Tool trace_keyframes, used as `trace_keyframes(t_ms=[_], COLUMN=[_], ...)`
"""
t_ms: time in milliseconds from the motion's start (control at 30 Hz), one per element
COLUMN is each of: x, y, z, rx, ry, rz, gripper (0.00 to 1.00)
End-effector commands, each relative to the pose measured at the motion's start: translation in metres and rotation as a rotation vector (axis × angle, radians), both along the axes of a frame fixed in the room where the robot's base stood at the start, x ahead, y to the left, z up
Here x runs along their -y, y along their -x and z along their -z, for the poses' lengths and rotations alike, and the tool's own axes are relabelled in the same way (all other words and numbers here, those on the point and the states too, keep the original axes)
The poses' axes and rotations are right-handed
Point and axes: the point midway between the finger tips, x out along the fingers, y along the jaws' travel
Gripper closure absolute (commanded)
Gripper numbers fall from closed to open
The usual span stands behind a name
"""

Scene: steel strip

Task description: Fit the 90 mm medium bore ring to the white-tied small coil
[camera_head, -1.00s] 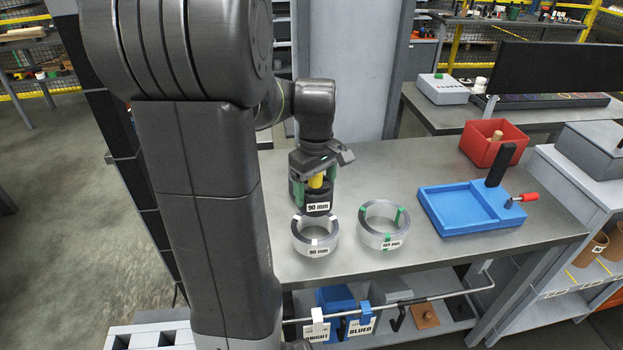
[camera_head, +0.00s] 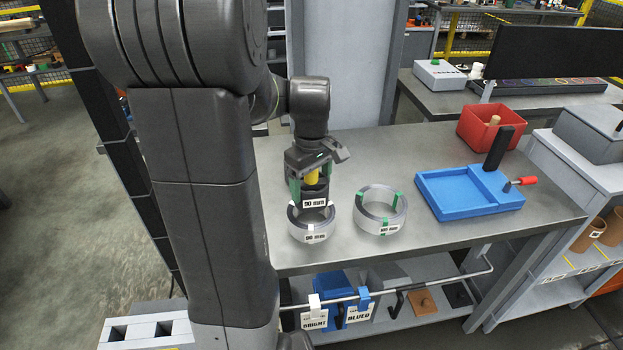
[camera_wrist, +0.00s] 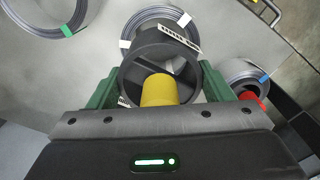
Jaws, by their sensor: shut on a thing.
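The 90 mm bore ring is a dark cylinder (camera_head: 314,192) with a white "90 mm" label. My gripper (camera_head: 311,181) is shut on it, with green fingers on either side. In the wrist view the ring (camera_wrist: 135,75) sits between the fingers (camera_wrist: 158,88), with a yellow post inside its outline. The white-tied small coil (camera_head: 312,228) lies flat on the bench, also labelled 90 mm. The ring is upright over the coil, its lower edge overlapping the coil's opening in the head view. I cannot tell whether it has entered the bore. The coil (camera_wrist: 158,13) is partly hidden behind the ring in the wrist view.
A green-tied coil (camera_head: 381,220) stands close on the right. A blue-tied coil (camera_wrist: 246,68) shows in the wrist view. A blue tray (camera_head: 455,208) and red bin (camera_head: 478,134) stand farther right. The bench (camera_head: 375,160) is clear behind the coils.

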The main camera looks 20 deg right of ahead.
Motion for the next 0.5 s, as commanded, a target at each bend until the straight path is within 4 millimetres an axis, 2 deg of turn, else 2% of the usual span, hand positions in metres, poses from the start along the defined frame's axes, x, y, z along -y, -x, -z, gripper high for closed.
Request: trace_keyframes(t_ms=[33, 200, 500], x=[0.000, 0.000, 0.000], y=[0.000, 0.000, 0.000], z=[0.009, 0.021, 0.023], rx=[0.000, 0.000, 0.000], ry=[0.000, 0.000, 0.000], rz=[0.000, 0.000, 0.000], gripper=[0.52, 0.52, 0.52])
